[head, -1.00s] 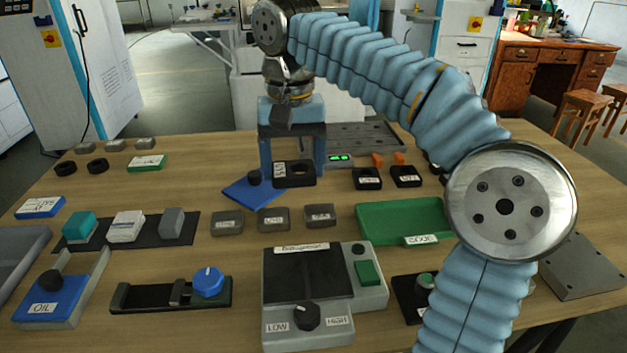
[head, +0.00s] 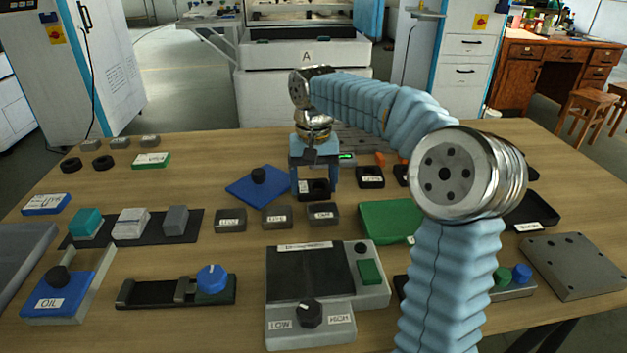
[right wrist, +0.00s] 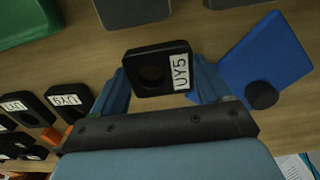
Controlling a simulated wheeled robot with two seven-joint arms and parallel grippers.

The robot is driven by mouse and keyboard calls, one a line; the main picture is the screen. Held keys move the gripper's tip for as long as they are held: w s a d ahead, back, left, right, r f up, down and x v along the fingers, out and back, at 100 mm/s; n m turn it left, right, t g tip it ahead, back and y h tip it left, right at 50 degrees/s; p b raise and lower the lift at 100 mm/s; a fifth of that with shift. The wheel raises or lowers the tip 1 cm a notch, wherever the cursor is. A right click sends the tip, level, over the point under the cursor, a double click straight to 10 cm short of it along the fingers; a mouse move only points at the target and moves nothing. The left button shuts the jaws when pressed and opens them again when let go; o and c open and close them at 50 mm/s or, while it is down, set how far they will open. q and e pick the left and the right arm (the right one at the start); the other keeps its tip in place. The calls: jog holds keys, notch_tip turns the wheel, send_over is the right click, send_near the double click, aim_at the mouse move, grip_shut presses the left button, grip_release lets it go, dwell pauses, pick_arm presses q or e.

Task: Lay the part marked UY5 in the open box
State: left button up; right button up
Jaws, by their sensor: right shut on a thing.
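The part marked UY5 (right wrist: 160,70) is a black block with a round hole and a white label. My right gripper (right wrist: 161,80) is shut on it, one blue finger on each side. In the head view, my right gripper (head: 313,184) holds the part (head: 304,188) just right of a blue plate; I cannot tell whether it touches the table. A green tray-like box (head: 385,222), partly hidden by my right arm, lies to the right and nearer. A black open tray (head: 535,212) lies farther right. My left gripper is not in view.
The blue plate with a black knob (head: 250,188) is close beside the held part. Similar black labelled parts (head: 370,177) lie right of it. Several grey blocks (head: 276,217) sit nearer. A grey control box (head: 320,275) stands in front.

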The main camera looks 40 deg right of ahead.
jog(key=o, duration=1.4)
jog(key=shift+f, duration=0.1)
notch_tip(320, 180, up, 7)
jog(key=shift+c, duration=0.3)
jog(key=shift+r, duration=0.35)
jog(key=shift+c, duration=1.2)
jog(key=m, duration=0.1)
jog(key=r+m, duration=0.1)
jog(key=m, duration=0.1)
jog(key=shift+w+d, duration=0.1)
jog(key=shift+c, duration=0.5)
notch_tip(320, 180, up, 5)
jog(key=m, duration=1.5)
notch_tip(320, 180, down, 14)
jog(key=shift+r, duration=0.15)
